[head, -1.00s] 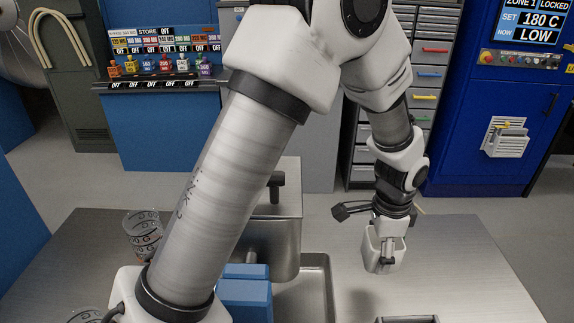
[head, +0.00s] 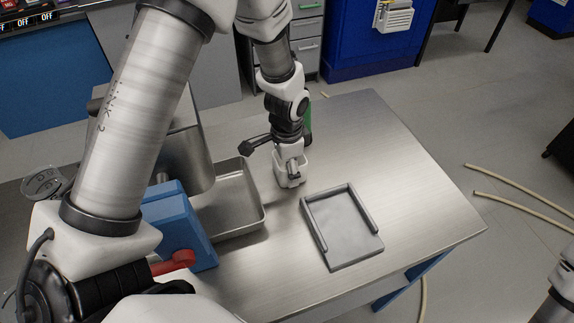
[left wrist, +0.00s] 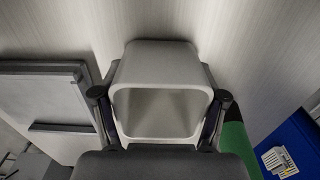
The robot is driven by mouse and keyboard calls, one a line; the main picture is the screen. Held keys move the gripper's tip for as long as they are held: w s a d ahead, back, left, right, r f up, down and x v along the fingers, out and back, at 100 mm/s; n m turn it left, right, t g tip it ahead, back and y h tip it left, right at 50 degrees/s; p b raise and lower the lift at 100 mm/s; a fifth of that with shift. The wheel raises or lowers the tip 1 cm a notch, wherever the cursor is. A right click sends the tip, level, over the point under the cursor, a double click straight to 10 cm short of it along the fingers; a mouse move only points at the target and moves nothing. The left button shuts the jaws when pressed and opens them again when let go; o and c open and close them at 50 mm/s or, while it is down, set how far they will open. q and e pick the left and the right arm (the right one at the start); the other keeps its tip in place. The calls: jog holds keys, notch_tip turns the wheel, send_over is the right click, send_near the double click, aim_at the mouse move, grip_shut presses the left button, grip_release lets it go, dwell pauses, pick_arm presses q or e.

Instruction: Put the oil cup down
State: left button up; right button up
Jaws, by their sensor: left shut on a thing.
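The oil cup (head: 289,179) is a small white, rounded-square cup near the middle of the head view, over the steel table (head: 420,205). My left gripper (head: 291,162) points down and is shut on it. In the left wrist view the cup (left wrist: 160,58) sits between the two dark fingers, one on each side, with its open mouth toward the camera. I see nothing inside it. I cannot tell whether its base touches the table. My right gripper is out of view.
A grey plate with raised side rails (head: 342,235) lies right of the cup; a shallow steel tray (head: 262,205) lies left. A blue block (head: 180,215) and red handle (head: 175,263) are further left. The table's right part is clear.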

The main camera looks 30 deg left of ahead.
pick_arm(q)
jog(key=o, duration=1.2)
jog(key=shift+f, duration=0.1)
jog(key=shift+o, duration=0.2)
